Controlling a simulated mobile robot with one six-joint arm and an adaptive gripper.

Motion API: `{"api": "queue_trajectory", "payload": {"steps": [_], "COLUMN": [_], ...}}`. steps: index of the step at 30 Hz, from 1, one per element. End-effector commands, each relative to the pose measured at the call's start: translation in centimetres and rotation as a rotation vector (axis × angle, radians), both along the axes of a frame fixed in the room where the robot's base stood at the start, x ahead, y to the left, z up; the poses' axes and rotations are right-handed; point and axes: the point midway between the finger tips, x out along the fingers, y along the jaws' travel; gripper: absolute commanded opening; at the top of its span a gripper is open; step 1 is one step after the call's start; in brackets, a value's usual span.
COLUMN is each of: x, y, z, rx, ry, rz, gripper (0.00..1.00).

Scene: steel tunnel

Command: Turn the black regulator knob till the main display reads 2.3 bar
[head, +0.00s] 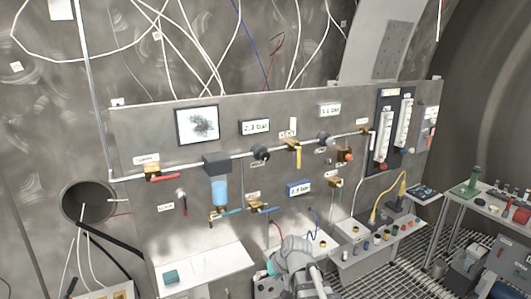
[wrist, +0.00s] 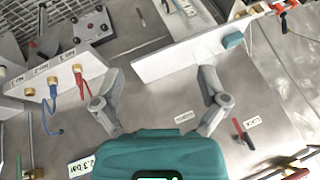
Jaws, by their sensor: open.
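The black regulator knob (head: 261,153) sits on the white pipe of the steel panel, just below a display (head: 254,127) that appears to read 2.3 bar. A second dark knob (head: 323,137) sits further right, under a display (head: 329,109) that looks like 1.1 bar. A small blue-framed display (head: 298,188) is lower down, its digits hard to read. My gripper (wrist: 160,98) is open and empty, its two grey fingers spread apart in the wrist view. In the head view my arm is low in front of the panel, well below the knobs, with its fingertips not clear.
A yellow-handled valve (head: 298,155) stands between the two knobs. A blue filter bowl (head: 220,190) hangs to the left. White shelves, one with a teal block (head: 171,276), jut out below. A workbench (head: 490,205) is at right. Cables hang from above.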

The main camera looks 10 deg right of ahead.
Motion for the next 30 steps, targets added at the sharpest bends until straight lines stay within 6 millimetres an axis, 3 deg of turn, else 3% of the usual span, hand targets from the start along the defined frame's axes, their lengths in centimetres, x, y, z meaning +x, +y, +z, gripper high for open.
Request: {"api": "queue_trajectory", "payload": {"steps": [1, 6, 11, 16, 21, 25, 30], "x": [1.8, 6.6, 10.8, 15.0, 18.5, 20.4, 21.6], "y": [0.3, 0.9, 0.3, -1.6, -4.8, -7.3, -9.3], "z": [1.9, 6.7, 11.7, 17.1, 22.0, 24.6, 26.2], "rx": [0.048, 0.198, 0.317, 0.418, 0.489, 0.521, 0.540], "ry": [-0.055, -0.251, -0.434, -0.617, -0.776, -0.860, -0.914], "rz": [0.003, -0.008, -0.060, -0.153, -0.282, -0.378, -0.457], "gripper": [0.93, 0.93, 0.93, 0.93, 0.93, 0.93, 0.93]}}
